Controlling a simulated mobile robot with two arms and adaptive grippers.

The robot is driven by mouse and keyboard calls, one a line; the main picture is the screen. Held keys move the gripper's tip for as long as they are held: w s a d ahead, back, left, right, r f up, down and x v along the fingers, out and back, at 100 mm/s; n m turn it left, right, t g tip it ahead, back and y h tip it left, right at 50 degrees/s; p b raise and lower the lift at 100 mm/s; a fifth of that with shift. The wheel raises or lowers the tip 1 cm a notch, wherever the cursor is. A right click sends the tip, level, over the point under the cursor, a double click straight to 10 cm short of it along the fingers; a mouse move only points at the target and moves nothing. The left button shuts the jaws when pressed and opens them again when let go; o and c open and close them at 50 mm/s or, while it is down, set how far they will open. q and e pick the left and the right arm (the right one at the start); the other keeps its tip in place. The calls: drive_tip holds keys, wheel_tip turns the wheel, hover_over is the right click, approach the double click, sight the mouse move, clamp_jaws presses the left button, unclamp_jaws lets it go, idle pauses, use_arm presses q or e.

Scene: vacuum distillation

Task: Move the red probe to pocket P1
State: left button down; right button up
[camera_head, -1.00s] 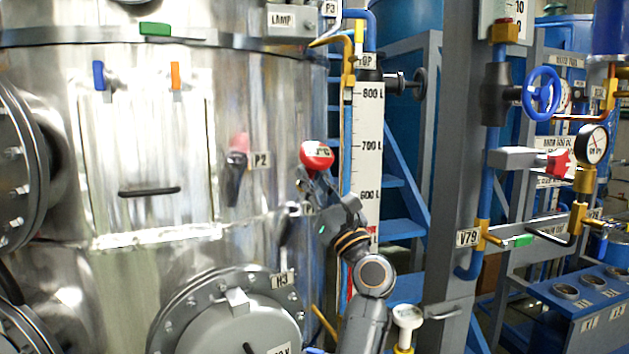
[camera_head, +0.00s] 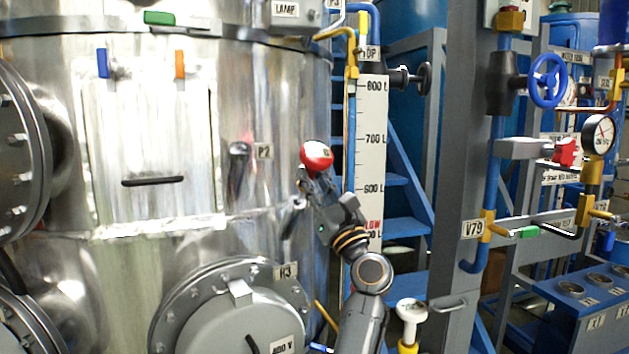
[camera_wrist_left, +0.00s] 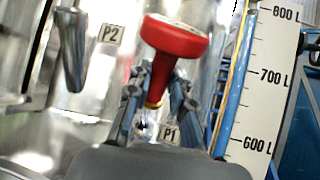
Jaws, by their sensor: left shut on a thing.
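The red probe (camera_head: 317,155) has a wide round red head and a narrower red neck. It also shows in the left wrist view (camera_wrist_left: 175,38). My left gripper (camera_head: 318,185) is shut on it, with one finger on each side of its neck in the left wrist view (camera_wrist_left: 153,98). The probe stands slightly tilted. A P1 label (camera_wrist_left: 170,133) shows just below it. Whether its lower end is inside pocket P1 is hidden by my gripper. Pocket P2 (camera_head: 239,150) is a grey angled tube on the tank, left of the probe. My right gripper is out of view.
The steel tank (camera_head: 150,260) fills the left, with a round flange (camera_head: 235,320) below my gripper. A level scale (camera_head: 371,135) stands close to the right of the probe. A grey post (camera_head: 452,170) with valves stands farther right.

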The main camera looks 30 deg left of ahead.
use_arm(q)
drive_tip(key=shift+w+a+f+b, duration=0.2)
drive_tip(key=shift+a+f+b, duration=0.25)
drive_tip(key=shift+f+b, duration=0.2)
drive_tip(key=shift+w+a+f+b, duration=0.2)
drive_tip(key=shift+a+f+b, duration=0.2)
drive_tip(key=shift+f+b, duration=0.3)
drive_tip(key=shift+w+a+f+b, duration=0.2)
drive_tip(key=shift+a+f+b, duration=0.25)
drive_tip(key=shift+f+b, duration=0.2)
drive_tip(key=c, duration=1.1)
unclamp_jaws()
drive_tip(key=shift+r, duration=0.1)
drive_tip(key=v, duration=1.2)
